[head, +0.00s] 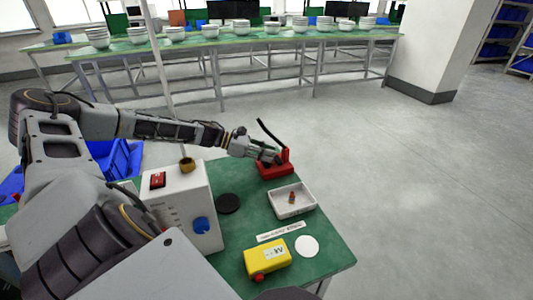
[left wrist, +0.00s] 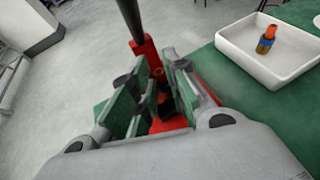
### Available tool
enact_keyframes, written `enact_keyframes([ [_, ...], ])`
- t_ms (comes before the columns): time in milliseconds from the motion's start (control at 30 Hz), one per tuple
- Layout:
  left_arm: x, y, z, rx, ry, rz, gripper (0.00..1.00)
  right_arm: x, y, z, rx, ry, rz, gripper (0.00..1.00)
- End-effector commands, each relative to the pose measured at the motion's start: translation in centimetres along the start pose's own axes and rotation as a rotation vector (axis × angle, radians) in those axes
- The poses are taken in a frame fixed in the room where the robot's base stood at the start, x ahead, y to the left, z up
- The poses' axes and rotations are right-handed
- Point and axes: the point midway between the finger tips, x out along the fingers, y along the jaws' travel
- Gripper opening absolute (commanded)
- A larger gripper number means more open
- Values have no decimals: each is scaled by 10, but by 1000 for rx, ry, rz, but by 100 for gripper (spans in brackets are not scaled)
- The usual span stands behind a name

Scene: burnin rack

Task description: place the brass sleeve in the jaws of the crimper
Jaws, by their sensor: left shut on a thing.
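The red crimper (head: 277,170) stands at the back edge of the green table, its black handle (head: 271,134) raised. It also shows in the left wrist view, with the black handle (left wrist: 131,18) rising from a red arm. My left gripper (head: 268,158) is right at the crimper, its fingers (left wrist: 150,100) over the red body. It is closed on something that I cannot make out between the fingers. The crimper's jaws are largely hidden. A small piece with an orange top, a bluish band and a brass-coloured base (head: 291,198) is in the white tray (head: 307,209). My right gripper is not in view.
A white box (head: 186,205) with a blue knob and red switch stands left on the table. Open floor is to the right.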

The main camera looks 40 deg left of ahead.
Motion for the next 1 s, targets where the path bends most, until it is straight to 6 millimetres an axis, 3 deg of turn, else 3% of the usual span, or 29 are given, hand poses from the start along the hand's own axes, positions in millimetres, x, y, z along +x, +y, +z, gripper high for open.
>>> enact_keyframes([
  [267, 1, 0, -2, 0, 0, 0, 4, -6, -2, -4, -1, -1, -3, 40],
  [300, 1, 0, -2, 0, 0, 0, 21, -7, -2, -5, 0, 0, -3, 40],
  [433, 1, 0, -2, 0, 0, 0, 38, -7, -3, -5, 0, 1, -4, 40],
  [1000, 0, 0, 1, 0, 0, 0, 38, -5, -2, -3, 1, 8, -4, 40],
])
